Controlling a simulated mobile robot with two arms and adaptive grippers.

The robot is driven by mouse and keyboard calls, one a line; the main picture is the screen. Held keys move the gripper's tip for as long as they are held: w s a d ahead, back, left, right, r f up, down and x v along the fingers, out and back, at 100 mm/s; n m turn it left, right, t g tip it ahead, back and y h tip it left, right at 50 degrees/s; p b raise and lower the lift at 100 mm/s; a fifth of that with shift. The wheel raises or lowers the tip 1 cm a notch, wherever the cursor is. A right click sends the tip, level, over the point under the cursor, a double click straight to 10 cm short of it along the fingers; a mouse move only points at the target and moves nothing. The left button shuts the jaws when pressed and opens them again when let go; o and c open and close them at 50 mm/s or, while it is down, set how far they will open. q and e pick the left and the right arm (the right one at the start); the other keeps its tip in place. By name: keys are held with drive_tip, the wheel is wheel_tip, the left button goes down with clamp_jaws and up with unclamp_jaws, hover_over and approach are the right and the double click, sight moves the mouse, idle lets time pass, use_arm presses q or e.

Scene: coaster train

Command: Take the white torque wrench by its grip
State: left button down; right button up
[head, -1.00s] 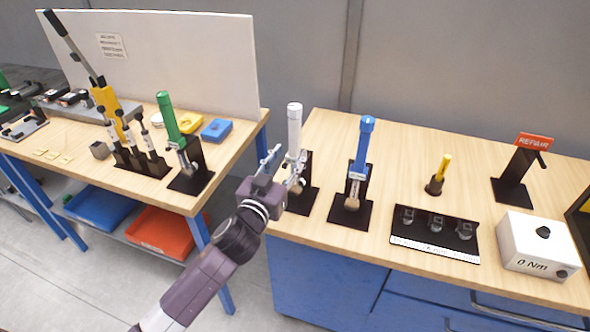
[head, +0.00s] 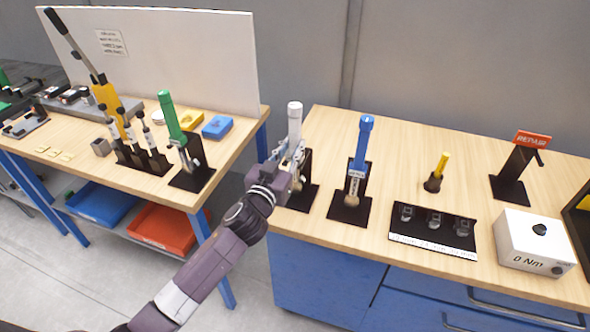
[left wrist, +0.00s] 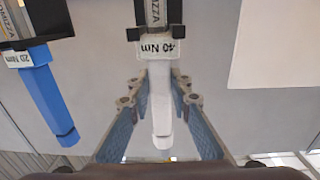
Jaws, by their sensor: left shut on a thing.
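The white torque wrench (head: 295,121) stands upright in its black stand (head: 304,190) at the left end of the right-hand workbench. In the left wrist view its white grip (left wrist: 160,98) lies between the fingers, below a label reading 40 Nm. My left gripper (head: 289,154) is at the wrench and shut on its grip; it also shows in the left wrist view (left wrist: 160,120). In the head view the gripper hides part of the wrench. My right gripper is out of view.
A blue wrench (head: 362,145) stands in its own stand just right of the white one; it also shows in the left wrist view (left wrist: 48,95). A green wrench (head: 171,117) is on the left bench. A white 0 Nm box (head: 535,242) stands at the right.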

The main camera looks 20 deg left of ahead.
sight(293, 134)
use_arm(q)
drive_tip(key=shift+r, duration=0.25)
drive_tip(key=shift+w, duration=0.1)
drive_tip(key=shift+r+b, duration=0.35)
drive_tip(key=shift+r, duration=1.4)
drive_tip(key=shift+s+f, duration=0.15)
drive_tip(key=shift+s, duration=0.45)
drive_tip(key=s+a+b, duration=0.1)
drive_tip(key=s+b, duration=0.4)
drive_tip(key=s, duration=1.2)
drive_tip(key=shift+a, duration=0.15)
